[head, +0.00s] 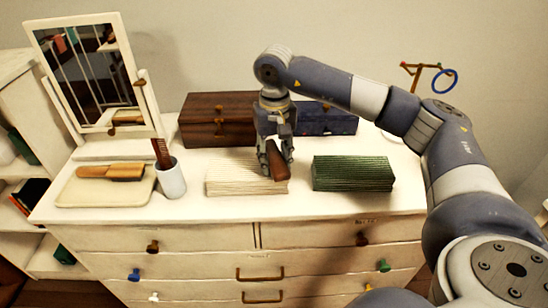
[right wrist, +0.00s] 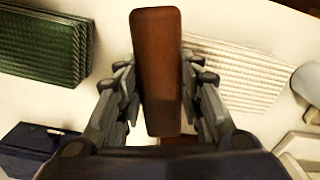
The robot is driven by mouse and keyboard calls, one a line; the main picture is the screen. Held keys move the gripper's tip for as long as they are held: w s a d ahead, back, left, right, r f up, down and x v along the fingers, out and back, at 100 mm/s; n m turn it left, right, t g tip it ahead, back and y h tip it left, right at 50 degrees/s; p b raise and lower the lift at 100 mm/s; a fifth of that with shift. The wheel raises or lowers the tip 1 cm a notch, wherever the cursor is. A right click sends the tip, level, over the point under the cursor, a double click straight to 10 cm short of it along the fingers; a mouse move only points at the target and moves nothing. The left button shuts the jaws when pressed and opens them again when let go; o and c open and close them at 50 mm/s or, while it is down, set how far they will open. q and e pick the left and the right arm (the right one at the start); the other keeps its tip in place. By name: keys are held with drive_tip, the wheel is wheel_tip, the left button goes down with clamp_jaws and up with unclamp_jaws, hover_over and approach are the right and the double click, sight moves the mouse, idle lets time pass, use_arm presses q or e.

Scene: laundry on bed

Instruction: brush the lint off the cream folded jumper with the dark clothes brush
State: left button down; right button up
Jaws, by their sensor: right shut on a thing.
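The cream folded jumper (head: 232,182) lies flat on the white dresser top, and its ribbed surface also shows in the right wrist view (right wrist: 245,82). My right gripper (head: 276,160) is shut on the dark clothes brush (head: 279,168), a reddish-brown block that fills the middle of the right wrist view (right wrist: 157,75). The brush is over the right end of the jumper, tilted in the head view. I cannot tell whether it touches the knit. The brush's underside is hidden, and no lint can be made out. My left gripper is not in view.
A green folded jumper (head: 352,174) lies close on the right. A dark wooden box (head: 218,117) and a blue box (head: 328,121) stand behind. On the left are a cup (head: 171,181) holding a comb, a tray (head: 95,197) with a wooden brush (head: 112,171), and a mirror (head: 88,72).

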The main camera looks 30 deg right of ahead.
drive_tip(key=shift+r+p, duration=1.55)
drive_tip(key=shift+r, duration=1.25)
drive_tip(key=shift+r+p, duration=1.05)
drive_tip(key=shift+r, duration=0.5)
drive_tip(key=shift+f, duration=0.1)
